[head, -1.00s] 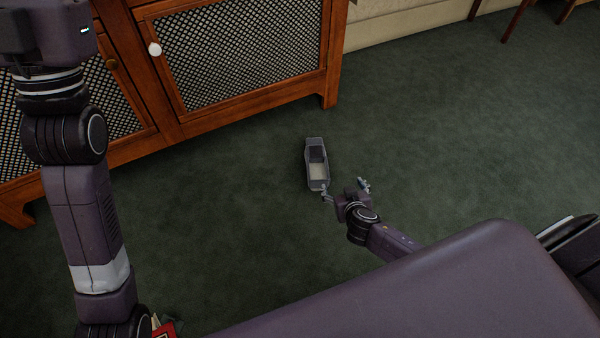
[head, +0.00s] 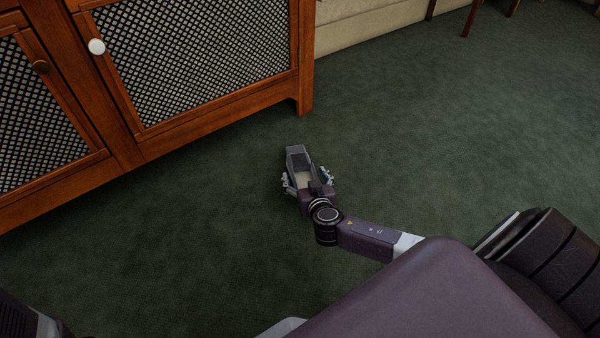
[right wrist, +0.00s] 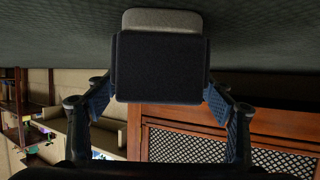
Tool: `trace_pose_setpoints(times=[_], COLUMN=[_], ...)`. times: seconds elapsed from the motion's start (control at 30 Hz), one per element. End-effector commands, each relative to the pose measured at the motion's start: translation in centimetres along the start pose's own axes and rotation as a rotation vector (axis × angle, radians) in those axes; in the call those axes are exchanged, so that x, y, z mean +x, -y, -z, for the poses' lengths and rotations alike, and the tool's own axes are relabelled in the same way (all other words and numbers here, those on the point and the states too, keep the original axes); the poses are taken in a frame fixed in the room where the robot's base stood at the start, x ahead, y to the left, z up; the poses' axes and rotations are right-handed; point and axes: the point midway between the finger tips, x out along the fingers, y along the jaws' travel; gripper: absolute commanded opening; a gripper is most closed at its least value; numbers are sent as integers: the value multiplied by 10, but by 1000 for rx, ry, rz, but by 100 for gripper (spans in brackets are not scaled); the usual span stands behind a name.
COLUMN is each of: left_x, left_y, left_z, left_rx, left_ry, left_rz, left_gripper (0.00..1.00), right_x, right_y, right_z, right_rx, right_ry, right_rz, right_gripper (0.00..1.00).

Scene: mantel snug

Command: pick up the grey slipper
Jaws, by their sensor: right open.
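The grey slipper (head: 297,157) lies on the green carpet in the middle of the head view, its far end pointing toward the cabinet. My right gripper (head: 307,180) is open, with one finger on each side of the slipper's near part. In the right wrist view the slipper (right wrist: 160,68) appears as a dark block with a lighter grey part above, between the two spread fingers of the gripper (right wrist: 158,100). Whether the fingers touch its sides I cannot tell. My palm hides the slipper's near end in the head view. My left gripper is not in view.
A wooden cabinet (head: 205,125) with lattice doors stands at the upper left, beyond the slipper. A pale sofa base or wall panel (head: 370,30) and dark chair legs (head: 475,18) are at the back. The carpet (head: 430,140) to the right is clear.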

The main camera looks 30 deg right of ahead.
Motion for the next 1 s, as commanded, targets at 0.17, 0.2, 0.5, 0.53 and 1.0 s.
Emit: trace_pose_setpoints(times=[0.17, 0.2, 0.5, 0.53, 1.0], left_x=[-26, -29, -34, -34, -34], left_y=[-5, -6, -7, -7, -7], left_z=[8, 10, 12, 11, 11], left_rx=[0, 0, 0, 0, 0], left_ry=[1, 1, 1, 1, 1], left_rz=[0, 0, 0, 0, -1], left_gripper=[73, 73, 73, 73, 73], right_x=[25, 31, 43, 43, 43], right_y=[-3, -2, -2, -2, -2], right_z=[-4, -4, 0, 0, 0], right_rx=[-2, -2, -1, -1, -1], right_ry=[-4, -4, 0, 0, 0], right_rz=[-2, -1, -1, -1, -1], right_gripper=[75, 75, 75, 75, 33])
